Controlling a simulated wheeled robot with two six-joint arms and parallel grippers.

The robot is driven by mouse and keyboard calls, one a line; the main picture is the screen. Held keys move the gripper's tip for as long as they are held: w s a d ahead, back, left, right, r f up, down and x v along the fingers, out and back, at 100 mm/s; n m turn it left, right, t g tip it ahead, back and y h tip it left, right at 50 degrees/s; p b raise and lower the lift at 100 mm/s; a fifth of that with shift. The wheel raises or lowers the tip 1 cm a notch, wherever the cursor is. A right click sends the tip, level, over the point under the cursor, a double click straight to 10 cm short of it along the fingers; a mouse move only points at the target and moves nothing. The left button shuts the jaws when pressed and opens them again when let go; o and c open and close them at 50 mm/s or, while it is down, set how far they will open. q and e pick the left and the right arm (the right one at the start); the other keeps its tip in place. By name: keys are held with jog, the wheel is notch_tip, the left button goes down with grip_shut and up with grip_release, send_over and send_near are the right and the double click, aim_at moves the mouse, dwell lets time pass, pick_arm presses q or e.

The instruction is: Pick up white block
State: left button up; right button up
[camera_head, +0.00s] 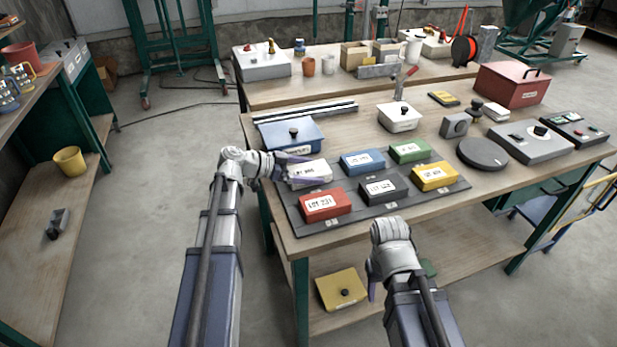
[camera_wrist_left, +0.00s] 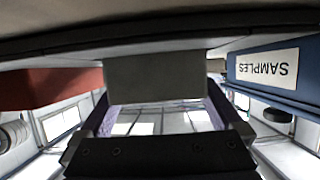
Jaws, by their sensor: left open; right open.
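The white block (camera_head: 314,175), labelled LOT 866, lies at the left back of a dark mat (camera_head: 290,212) on the near table. My left gripper (camera_head: 306,169) is open at the block's left end, one purple finger on its far side and one on its near side. In the left wrist view the block's shaded end (camera_wrist_left: 155,78) sits between the two fingers; contact cannot be told. My right gripper (camera_head: 374,285) hangs in front of the table's front edge, away from the block; only one finger shows clearly.
A red block (camera_head: 325,204) lies just in front and a blue block (camera_head: 362,162) to the right. Black, yellow and green blocks share the mat. A blue SAMPLES box (camera_head: 292,134) stands close behind my left gripper; it also shows in the left wrist view (camera_wrist_left: 290,88).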

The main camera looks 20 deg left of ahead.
pick_arm(q)
grip_shut()
dwell(0.8)
